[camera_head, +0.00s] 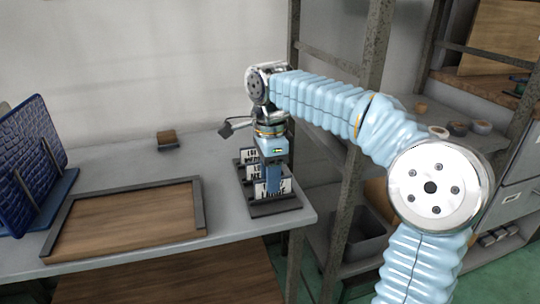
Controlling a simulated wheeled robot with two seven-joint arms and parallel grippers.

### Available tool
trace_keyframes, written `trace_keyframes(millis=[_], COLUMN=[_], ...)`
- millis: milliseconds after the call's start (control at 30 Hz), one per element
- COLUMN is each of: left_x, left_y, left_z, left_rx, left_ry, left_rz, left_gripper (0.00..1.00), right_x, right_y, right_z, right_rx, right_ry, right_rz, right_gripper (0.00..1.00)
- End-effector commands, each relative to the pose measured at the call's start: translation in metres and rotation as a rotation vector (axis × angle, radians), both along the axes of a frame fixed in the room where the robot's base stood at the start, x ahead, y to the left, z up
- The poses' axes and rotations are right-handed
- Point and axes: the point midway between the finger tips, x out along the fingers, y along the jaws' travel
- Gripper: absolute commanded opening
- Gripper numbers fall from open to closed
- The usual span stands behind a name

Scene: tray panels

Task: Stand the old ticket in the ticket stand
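A dark stand (272,208) is near the table's right end, with several white cards printed in black standing upright in it. The front card (284,187) is partly covered by my gripper. I cannot tell which card is the old ticket. My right gripper (273,190) points straight down over the stand, its fingers at the front card. Its finger gap is not clear from this angle, so I cannot tell whether it is shut on the card. My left gripper is not in view.
A wooden tray with a dark rim (120,190) lies mid-table. A blue textured panel (30,155) leans in a rack at the left. A metal shelf post (355,160) rises just right of the table.

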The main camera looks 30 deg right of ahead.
Motion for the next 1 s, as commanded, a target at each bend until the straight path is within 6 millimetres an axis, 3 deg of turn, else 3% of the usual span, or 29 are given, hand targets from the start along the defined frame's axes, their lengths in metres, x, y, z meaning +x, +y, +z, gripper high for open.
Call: trace_keyframes(millis=[300,500,700,1000], left_x=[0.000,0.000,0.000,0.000], left_y=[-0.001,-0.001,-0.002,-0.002], left_z=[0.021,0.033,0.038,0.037], left_rx=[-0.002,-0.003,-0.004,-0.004], left_ry=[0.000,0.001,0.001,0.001], left_rz=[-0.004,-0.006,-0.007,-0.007], left_gripper=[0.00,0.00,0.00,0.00], right_x=[0.001,0.000,0.000,0.000], right_y=[0.001,0.000,0.000,0.000], right_z=[0.076,0.115,0.131,0.131], right_rx=[0.001,0.001,0.000,0.000], right_ry=[-0.003,-0.002,0.000,0.001], right_rz=[0.001,0.001,0.000,0.000], right_gripper=[0.40,0.40,0.40,0.40])
